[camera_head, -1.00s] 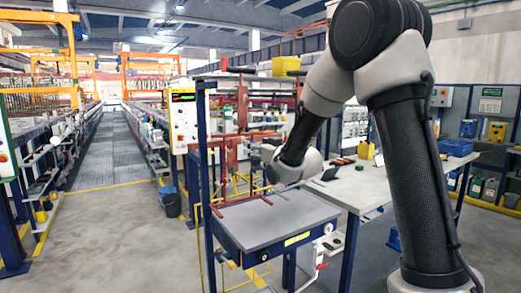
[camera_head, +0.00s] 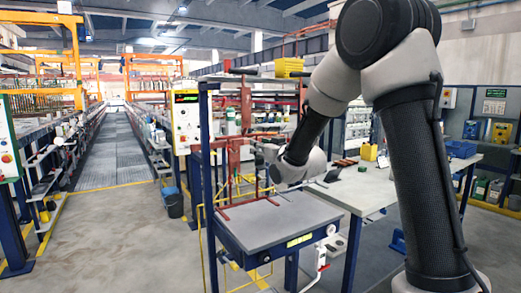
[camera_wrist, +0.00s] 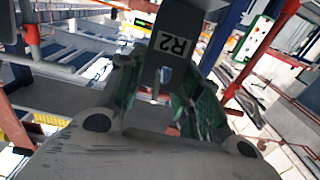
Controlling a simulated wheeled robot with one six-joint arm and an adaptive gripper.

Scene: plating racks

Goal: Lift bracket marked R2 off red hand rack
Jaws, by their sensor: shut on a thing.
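The bracket marked R2 (camera_wrist: 174,44) is a dark grey strip with a white label in the wrist view. My gripper (camera_wrist: 165,84) has its green-lined fingers shut on it, one on each side. The red hand rack (camera_head: 246,105) stands over a grey-topped table in the head view, with red feet on the top. My wrist is just right of the rack. In the head view the fingers and bracket are too small and partly hidden to make out. I cannot tell whether the bracket still touches the rack.
The grey-topped table (camera_head: 262,222) has a blue frame with a post at its left. A pale workbench (camera_head: 365,188) with small items and a yellow block (camera_head: 369,152) stands to the right. A clear walkway (camera_head: 105,160) runs back on the left.

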